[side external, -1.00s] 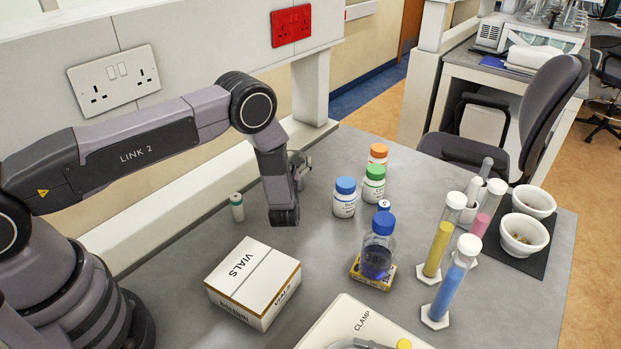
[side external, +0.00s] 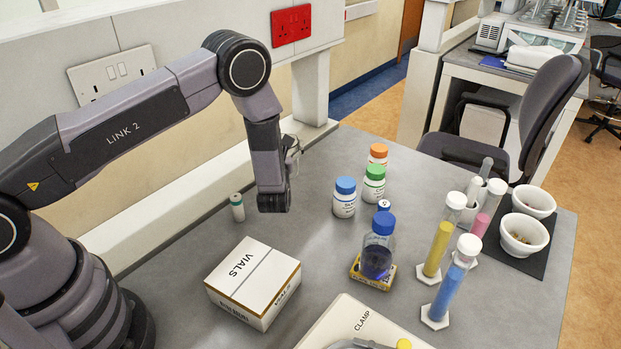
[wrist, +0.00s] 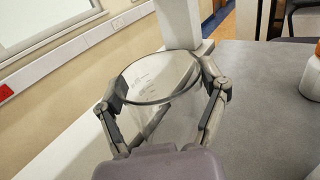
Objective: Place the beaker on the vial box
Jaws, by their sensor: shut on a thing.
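The clear glass beaker (wrist: 160,80) shows in the wrist view between the two fingers of my gripper (wrist: 165,95), which is shut on its sides. The beaker's round rim faces the camera and its lower part is partly hidden. In the side external view my gripper (side external: 293,152) is mostly hidden behind my wrist, and I cannot make out the beaker clearly there. The white vial box (side external: 253,283), marked VIALS, lies on the bench nearer the camera, below my gripper in the picture. Its top is bare.
A small green-capped vial (side external: 237,207) stands left of my wrist. Blue-capped (side external: 344,198), green-capped (side external: 373,185) and orange-capped (side external: 378,153) bottles stand to the right.

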